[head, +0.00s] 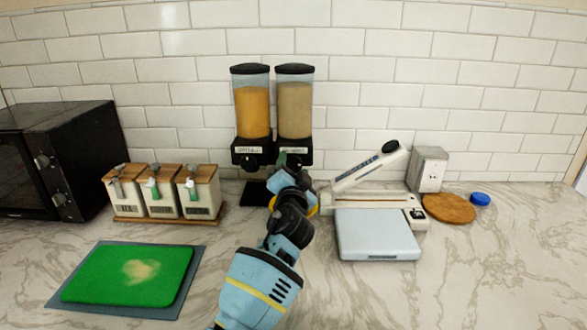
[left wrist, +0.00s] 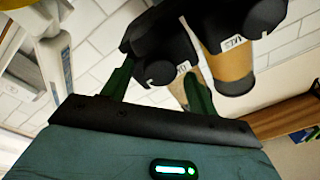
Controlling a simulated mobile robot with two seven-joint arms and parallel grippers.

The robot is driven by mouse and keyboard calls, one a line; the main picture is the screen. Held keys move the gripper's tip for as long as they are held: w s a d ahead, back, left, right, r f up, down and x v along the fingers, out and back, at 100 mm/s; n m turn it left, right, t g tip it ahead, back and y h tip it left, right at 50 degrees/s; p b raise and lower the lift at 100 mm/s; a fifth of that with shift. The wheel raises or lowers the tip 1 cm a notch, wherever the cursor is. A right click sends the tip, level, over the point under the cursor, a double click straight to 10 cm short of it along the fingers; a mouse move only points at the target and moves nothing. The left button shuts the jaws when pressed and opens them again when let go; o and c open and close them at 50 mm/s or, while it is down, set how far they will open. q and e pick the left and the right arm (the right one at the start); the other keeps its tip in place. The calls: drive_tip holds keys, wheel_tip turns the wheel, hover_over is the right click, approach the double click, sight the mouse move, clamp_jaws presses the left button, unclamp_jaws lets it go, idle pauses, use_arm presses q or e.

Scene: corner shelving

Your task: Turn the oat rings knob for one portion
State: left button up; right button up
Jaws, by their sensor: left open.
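Two cereal dispensers stand side by side against the wall, the left one with orange contents (head: 252,110) and the right one with beige contents (head: 295,108). Their small labels are too blurred to read in the head view. My left gripper (head: 283,163) is in front of the right dispenser's base and partly hides its knob. In the left wrist view, my left gripper (left wrist: 160,88) is open, its green fingers on either side of a dark round knob (left wrist: 160,72); I cannot tell if they touch it. The other knob (left wrist: 238,87) is outside the fingers, near a label ending "AKES".
Three canisters (head: 162,192) stand on a wooden tray at left, beside a black microwave (head: 65,160). A green cutting board (head: 130,273) lies at front left. A white slicer-like device (head: 370,205), a pale blue flat box (head: 377,235) and a round wooden board (head: 449,208) are at right.

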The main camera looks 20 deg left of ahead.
use_arm(q)
drive_tip(key=r+v, duration=0.1)
drive_tip(key=v, duration=0.6)
drive_tip(key=shift+s+f, duration=0.3)
drive_tip(key=shift+f, duration=0.25)
drive_tip(key=shift+d, duration=0.1)
